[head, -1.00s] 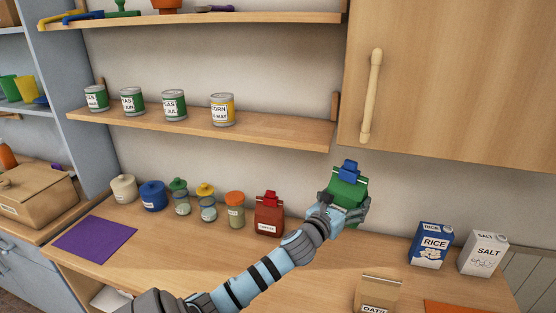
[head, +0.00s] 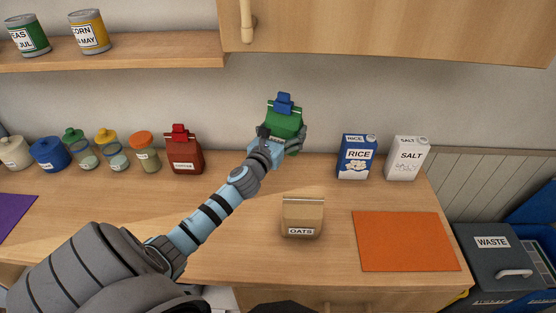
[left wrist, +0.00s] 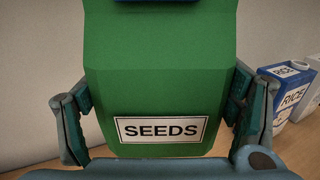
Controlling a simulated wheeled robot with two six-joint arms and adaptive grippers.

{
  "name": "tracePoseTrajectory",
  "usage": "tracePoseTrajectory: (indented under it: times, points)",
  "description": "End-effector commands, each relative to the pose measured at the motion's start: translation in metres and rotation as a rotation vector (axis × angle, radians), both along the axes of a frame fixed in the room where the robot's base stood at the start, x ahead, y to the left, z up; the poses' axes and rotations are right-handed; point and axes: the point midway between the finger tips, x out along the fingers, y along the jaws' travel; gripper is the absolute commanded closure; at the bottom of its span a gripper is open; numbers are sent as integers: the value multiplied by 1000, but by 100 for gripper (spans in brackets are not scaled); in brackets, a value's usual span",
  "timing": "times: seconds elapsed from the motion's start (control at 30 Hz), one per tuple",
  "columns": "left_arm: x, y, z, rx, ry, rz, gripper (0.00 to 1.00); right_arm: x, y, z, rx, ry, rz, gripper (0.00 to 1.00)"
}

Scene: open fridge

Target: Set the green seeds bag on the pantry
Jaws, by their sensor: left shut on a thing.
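The green seeds bag (head: 284,120) has a blue clip on top and is held upright at the back of the counter, near the wall. In the left wrist view the bag (left wrist: 160,80) fills the middle, with its SEEDS label facing the camera. My left gripper (head: 279,142) is shut on the bag, one finger on each side of it. Whether the bag's bottom touches the counter is hidden behind the gripper. My right gripper does not show.
On the wooden counter (head: 240,235) stand a red bag (head: 184,150) and several jars to the left, a rice box (head: 356,157) and salt box (head: 407,158) to the right, and an oats bag (head: 302,217) in front. An orange mat (head: 405,241) lies front right. A shelf (head: 130,59) and cabinet (head: 400,25) hang above.

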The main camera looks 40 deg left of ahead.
Motion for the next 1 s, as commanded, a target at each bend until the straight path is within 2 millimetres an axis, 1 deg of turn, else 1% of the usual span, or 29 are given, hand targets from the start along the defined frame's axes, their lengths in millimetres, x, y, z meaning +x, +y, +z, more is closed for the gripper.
tracePoseTrajectory:
  times: [0.03,0.1,0.17,0.27,0.43,0.5,0.67,0.83,0.87,0.93,1.0]
  points:
    - [1,0,-34,0,0,0,51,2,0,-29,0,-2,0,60]
    - [1,-1,-53,0,-1,-2,51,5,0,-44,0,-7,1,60]
    - [1,-1,-63,0,-1,-2,51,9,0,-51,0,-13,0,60]
    - [2,-1,-72,1,-2,-3,51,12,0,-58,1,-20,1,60]
    - [2,-2,-106,1,-2,-4,51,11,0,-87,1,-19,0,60]
    - [2,-2,-111,1,-2,-4,51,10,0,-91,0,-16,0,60]
    - [2,-2,-106,1,-2,-4,51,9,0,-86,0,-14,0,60]
    - [2,-2,-110,1,-2,-4,51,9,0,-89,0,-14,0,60]
    - [2,-2,-109,0,-1,-4,12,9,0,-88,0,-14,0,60]
    - [2,-2,-109,0,-1,-4,1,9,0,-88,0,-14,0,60]
    - [2,-2,-109,0,-1,-4,0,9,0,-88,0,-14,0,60]
